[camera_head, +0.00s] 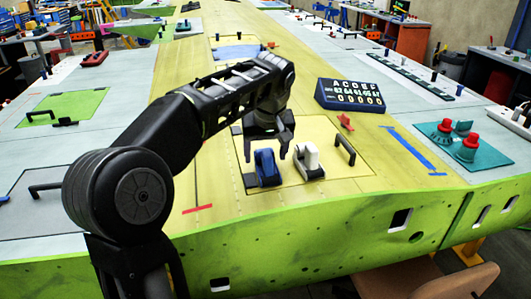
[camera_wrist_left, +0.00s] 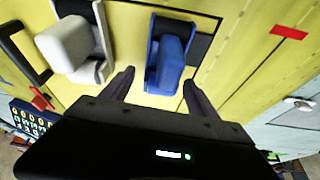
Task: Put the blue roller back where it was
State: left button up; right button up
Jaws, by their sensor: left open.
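The blue roller (camera_head: 264,164) sits upright on the yellow panel (camera_head: 330,181) at the near end of the wing. It also shows in the left wrist view (camera_wrist_left: 166,62), with a dark patch beside it. A white roller-like piece (camera_head: 308,158) stands just right of it in the head view, and it shows in the left wrist view (camera_wrist_left: 68,45). My left gripper (camera_head: 267,150) is open, with its fingertips close to the blue roller. In the left wrist view the fingers (camera_wrist_left: 158,80) are on either side of its near end. I cannot tell whether they touch it. My right gripper is not in view.
A black handle (camera_head: 345,149) stands on the panel's right side. A dark display board (camera_head: 350,94) and a small red piece (camera_head: 346,121) lie beyond it. A teal tray (camera_head: 490,157) with red knobs is at the right. The wing's green edge (camera_head: 330,235) is close in front.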

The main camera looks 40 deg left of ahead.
pick_arm(q)
jog(key=shift+r, duration=0.55)
jog(key=v, duration=0.5)
jog(key=shift+d+r+p, duration=0.1)
jog(key=shift+r+p, duration=0.05)
jog(key=shift+p, duration=0.25)
jog(key=p+v, duration=0.4)
jog(key=shift+s+r, duration=0.1)
jog(key=shift+r, duration=0.3)
jog(key=shift+s+d+r+p, duration=0.2)
jog(key=shift+d+r+p, duration=0.1)
jog(key=shift+r+p, duration=0.35)
jog(key=shift+f, duration=0.1)
